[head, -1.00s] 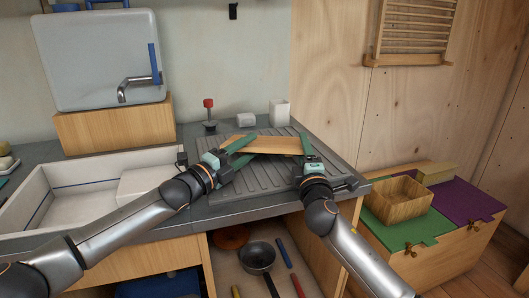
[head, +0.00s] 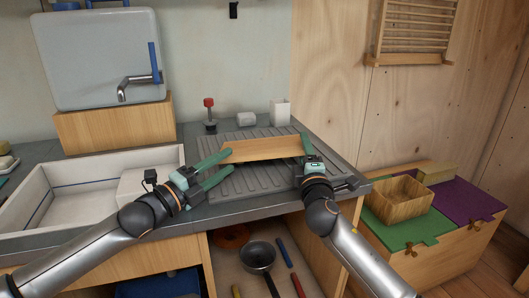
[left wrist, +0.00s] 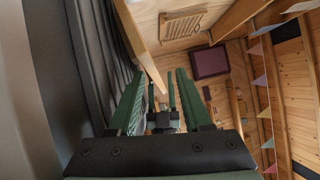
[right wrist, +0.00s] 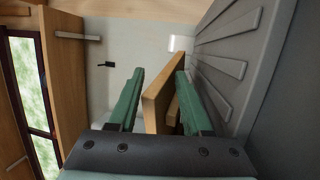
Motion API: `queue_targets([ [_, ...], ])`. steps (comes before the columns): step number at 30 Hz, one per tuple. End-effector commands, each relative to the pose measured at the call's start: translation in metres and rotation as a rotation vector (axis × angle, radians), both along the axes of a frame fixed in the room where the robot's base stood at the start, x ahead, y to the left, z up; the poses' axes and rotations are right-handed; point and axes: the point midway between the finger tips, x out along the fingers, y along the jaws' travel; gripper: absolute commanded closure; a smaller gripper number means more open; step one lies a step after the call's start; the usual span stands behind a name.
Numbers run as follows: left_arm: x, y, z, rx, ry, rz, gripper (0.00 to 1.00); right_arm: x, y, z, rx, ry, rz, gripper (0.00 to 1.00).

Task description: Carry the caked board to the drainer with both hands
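The wooden board (head: 262,149) is over the ridged grey drainer (head: 255,182), its broad face tilted toward me. I cannot tell whether it touches the ridges, and no caking is clear. My left gripper (head: 228,165) is open at the board's left end, its upper finger close to that end. My right gripper (head: 308,145) is at the board's right end. In the right wrist view the board (right wrist: 158,102) shows edge-on between the spread green fingers (right wrist: 160,95), with a gap on the left side. The left wrist view shows the left fingers (left wrist: 160,95) spread wide.
A white sink (head: 85,205) lies left of the drainer. A red-topped tool (head: 209,115), a small white block (head: 246,119) and a white cup (head: 280,112) stand behind it.

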Motion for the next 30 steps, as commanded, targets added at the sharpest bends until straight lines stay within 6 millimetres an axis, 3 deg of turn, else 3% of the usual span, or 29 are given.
queue_targets([
  [1,0.001,0.002,-0.005,0.002,0.004,0.003,0.52,-0.002,-0.001,-0.036,-0.018,0.059,-0.007,0.53],
  [18,0.0,0.0,-0.002,-0.002,0.002,0.0,0.52,-0.069,0.002,-0.021,-0.006,0.017,0.001,0.53],
  [30,-0.001,-0.001,-0.002,-0.002,0.003,-0.003,0.52,-0.083,0.002,-0.013,-0.002,-0.002,0.001,0.53],
])
